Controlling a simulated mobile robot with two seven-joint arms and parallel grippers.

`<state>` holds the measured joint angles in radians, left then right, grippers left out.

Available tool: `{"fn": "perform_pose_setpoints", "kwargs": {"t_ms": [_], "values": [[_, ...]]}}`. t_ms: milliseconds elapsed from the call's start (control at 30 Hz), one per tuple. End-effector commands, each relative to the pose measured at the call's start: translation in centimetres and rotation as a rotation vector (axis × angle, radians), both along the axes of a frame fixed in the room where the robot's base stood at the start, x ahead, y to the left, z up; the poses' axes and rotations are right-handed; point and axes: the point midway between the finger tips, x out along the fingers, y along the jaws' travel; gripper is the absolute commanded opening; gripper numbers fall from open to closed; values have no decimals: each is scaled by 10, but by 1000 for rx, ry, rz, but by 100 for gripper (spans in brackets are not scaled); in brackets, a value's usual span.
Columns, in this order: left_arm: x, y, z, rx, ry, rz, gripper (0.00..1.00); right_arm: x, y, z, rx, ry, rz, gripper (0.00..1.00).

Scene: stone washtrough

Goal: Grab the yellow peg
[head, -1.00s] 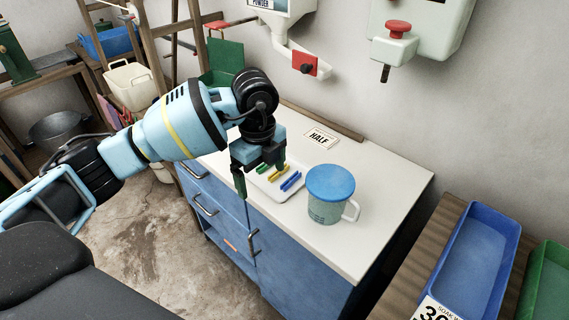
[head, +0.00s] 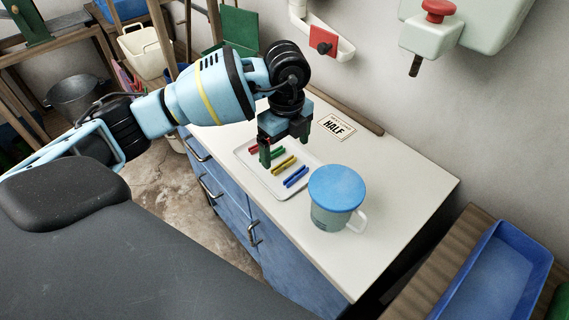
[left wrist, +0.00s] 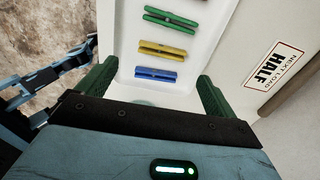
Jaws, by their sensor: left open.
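The yellow peg (head: 283,164) lies on a white tray (head: 251,164) on the counter, between a green peg and a blue peg (head: 296,176). My left gripper (head: 284,149) is open and empty above the far part of the tray, pointing down. In the left wrist view the yellow peg (left wrist: 162,50) lies ahead of the fingertips (left wrist: 155,88), crosswise and apart from them. The blue peg (left wrist: 156,75) is nearer to the fingers there, and the green peg (left wrist: 171,18) is farther off. My right gripper is not in view.
A red peg (head: 254,150) also lies on the tray. A mug with a blue lid (head: 336,188) stands close to the tray's right. A "HALF" sign (head: 337,126) lies behind. The counter's right part (head: 400,190) is clear. A blue trough (head: 490,275) is at right.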

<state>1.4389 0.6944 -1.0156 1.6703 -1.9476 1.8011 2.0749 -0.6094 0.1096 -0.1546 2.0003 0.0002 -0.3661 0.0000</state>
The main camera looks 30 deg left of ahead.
Motion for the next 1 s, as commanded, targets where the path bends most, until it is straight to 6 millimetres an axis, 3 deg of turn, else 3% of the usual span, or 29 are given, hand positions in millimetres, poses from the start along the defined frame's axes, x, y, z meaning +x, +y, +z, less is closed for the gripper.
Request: {"fn": "perform_pose_setpoints", "kwargs": {"t_ms": [167, 500, 833, 1000], "values": [[0, 1, -4, 0, -1, 0, 93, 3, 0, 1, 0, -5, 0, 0], [2, 4, -47, -1, 0, 0, 93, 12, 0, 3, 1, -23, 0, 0], [3, 4, -53, -1, -2, 0, 93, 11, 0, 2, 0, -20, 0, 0], [3, 4, -53, -1, -2, 0, 70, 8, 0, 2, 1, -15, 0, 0]]}}
